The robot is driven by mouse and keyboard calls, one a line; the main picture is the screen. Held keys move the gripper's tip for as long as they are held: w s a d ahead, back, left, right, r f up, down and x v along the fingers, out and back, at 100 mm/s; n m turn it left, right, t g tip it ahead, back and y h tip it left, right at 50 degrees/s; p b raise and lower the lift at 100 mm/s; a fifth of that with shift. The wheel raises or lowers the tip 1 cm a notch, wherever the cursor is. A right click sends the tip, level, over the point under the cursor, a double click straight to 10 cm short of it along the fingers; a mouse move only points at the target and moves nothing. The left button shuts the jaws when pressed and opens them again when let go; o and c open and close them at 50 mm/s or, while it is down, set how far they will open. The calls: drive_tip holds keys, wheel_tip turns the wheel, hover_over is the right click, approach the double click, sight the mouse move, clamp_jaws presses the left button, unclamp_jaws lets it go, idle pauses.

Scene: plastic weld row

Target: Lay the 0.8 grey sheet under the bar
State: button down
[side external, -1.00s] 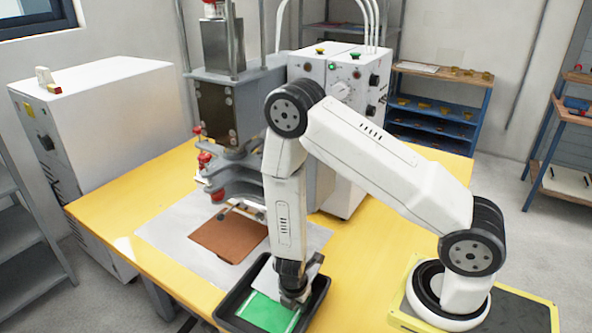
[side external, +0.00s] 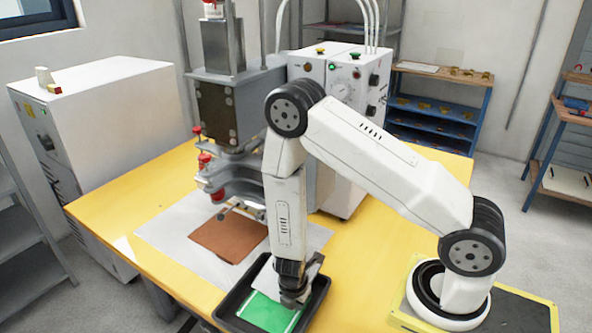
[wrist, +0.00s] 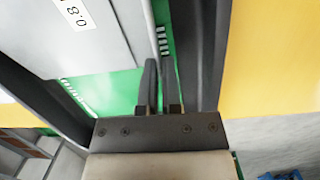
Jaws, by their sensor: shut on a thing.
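The grey sheet (wrist: 85,35) has a white label (wrist: 76,12) reading 0.8. It lies over a green surface (wrist: 110,88) inside a black tray. My gripper (wrist: 157,68) has its two fingers close together at the sheet's right edge, shut on it. In the side external view my gripper (side external: 294,300) points down over the black tray (side external: 233,298), and part of the sheet (side external: 262,274) shows beside it. The press bar area (side external: 238,188) is behind my arm, partly hidden, above a brown sheet (side external: 230,237).
The brown sheet lies on a pale mat (side external: 165,232) on the yellow table (side external: 350,270). The press column (side external: 230,105) and a white control box (side external: 340,85) stand behind my arm. A white cabinet (side external: 110,110) is at the left. The table right of the tray is clear.

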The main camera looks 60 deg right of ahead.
drive_tip(key=shift+r, duration=0.55)
drive_tip(key=shift+w+d+r, duration=0.1)
drive_tip(key=shift+w+d, duration=0.05)
drive_tip(key=shift+d, duration=0.05)
idle(0.6)
